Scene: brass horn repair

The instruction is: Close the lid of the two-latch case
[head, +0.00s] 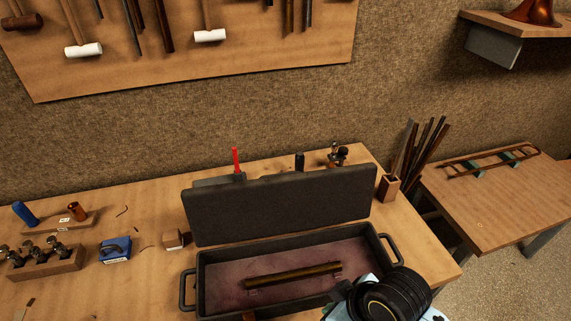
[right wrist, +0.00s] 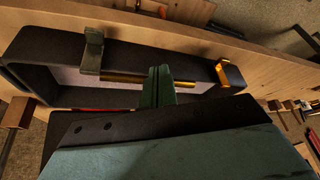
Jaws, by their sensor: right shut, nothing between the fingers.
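The dark case (head: 201,275) stands on the workbench with its lid (head: 285,205) raised, leaning up along the far side. A brass-coloured tube (head: 292,274) lies on the reddish lining inside. My right gripper (head: 345,292) is over the case's near right corner, its fingertips partly hidden by my wrist. In the right wrist view, its fingers (right wrist: 157,85) are shut and empty, in front of the open case. Two latches show there on one long wall, one greyish (right wrist: 92,50) and one golden (right wrist: 228,74). My left gripper is out of view.
A blue box (head: 115,249), a wooden block holder (head: 45,263) and small tools stand left of the case. A red-handled item (head: 236,161) and other tools stand behind the lid. A rod holder (head: 388,187) is at the right back. The bench's right end is mostly clear.

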